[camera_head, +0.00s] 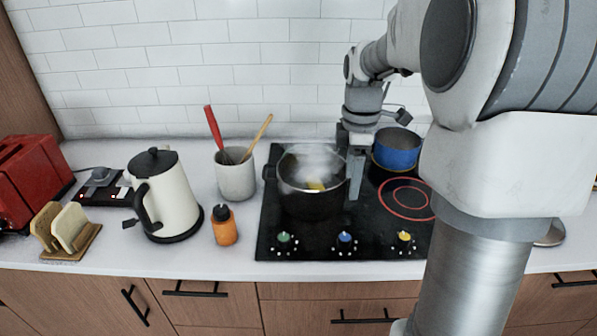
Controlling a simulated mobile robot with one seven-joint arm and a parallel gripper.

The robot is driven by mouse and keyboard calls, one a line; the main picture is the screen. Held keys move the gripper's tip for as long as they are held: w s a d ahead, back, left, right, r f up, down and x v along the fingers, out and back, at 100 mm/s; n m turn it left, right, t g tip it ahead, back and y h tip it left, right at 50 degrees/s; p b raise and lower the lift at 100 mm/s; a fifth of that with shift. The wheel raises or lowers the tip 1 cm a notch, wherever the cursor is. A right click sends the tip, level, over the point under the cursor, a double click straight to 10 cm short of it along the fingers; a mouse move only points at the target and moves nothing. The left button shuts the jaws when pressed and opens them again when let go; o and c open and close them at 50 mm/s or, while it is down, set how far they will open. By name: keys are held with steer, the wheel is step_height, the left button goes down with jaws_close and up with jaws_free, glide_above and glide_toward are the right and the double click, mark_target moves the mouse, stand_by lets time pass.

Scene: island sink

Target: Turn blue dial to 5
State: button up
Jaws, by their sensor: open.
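The blue dial (345,237) is the middle one of three dials on the front strip of the black cooktop (274,214). Small white marks surround it, but they are too small to read. My gripper (352,172) is open and points down, over the right side of the black pot and behind the blue dial in the picture. It is apart from the dial. The green dial (284,237) is to the left and the yellow dial (404,237) is to the right.
A steaming black pot (310,203) stands on the cooktop near my gripper. A blue pot (397,150) is behind to the right. An orange bottle (223,226), white kettle (163,193) and utensil crock (236,178) stand left. The counter strip before the dials is clear.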

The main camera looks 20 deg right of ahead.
mark_target(345, 237)
steer(key=f+b, duration=0.1)
steer(key=f, duration=1.7)
steer(key=shift+w+d+b, duration=0.15)
steer(key=shift+d+b, duration=0.05)
steer(key=shift+b, duration=0.15)
jaws_close()
